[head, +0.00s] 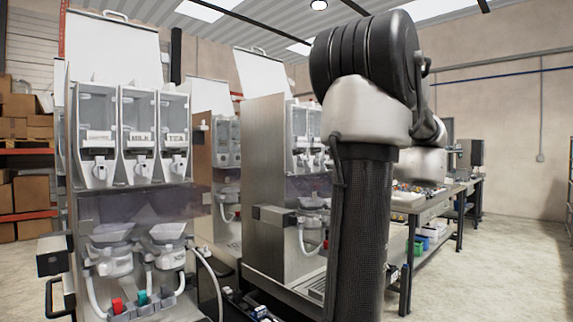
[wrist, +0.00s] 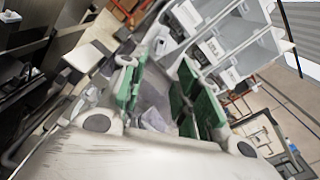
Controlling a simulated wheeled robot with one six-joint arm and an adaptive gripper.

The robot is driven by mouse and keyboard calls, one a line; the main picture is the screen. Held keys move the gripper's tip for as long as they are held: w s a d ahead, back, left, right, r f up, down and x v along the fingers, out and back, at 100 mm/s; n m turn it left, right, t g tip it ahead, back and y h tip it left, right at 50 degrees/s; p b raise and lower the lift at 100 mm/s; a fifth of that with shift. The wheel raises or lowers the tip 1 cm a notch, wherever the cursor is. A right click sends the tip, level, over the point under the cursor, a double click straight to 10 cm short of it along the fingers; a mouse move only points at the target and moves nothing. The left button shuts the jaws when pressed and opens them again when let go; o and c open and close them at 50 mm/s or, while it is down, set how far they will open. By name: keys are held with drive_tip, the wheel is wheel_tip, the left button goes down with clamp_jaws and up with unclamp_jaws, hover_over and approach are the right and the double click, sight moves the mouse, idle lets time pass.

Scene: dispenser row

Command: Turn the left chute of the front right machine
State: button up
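In the head view the nearest machine (head: 125,190) stands at left with three labelled clear canisters, two reading MILK and TEA. A white chute (head: 99,170) hangs under its left canister. Another machine (head: 265,170) stands farther right, its small white chutes (head: 301,160) partly hidden by my arm. My gripper is not visible in the head view. In the wrist view my gripper (wrist: 160,92) is open, its green-padded fingers apart. A tilted machine's canisters (wrist: 235,45) and white chutes (wrist: 186,16) lie beyond the fingertips. I cannot tell which machine this is.
My dark arm column blocks the head view's middle. Hoses and funnels (head: 112,235) sit low on the nearest machine. A long workbench (head: 430,205) with small items stands at right. Shelves with boxes (head: 25,130) are at far left. The floor (head: 490,270) at right is clear.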

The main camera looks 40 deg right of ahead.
sight(309, 164)
drive_tip(key=w, duration=0.4)
drive_tip(key=w+a, duration=0.1)
drive_tip(key=w, duration=0.7)
drive_tip(key=shift+a+r, duration=0.2)
drive_tip(key=c, duration=0.7)
drive_tip(key=shift+n, duration=0.3)
drive_tip(key=n, duration=0.6)
drive_tip(key=shift+f, duration=0.1)
drive_tip(key=n, duration=0.6)
drive_tip(key=shift+a+f+n, duration=0.1)
drive_tip(key=shift+n, duration=0.3)
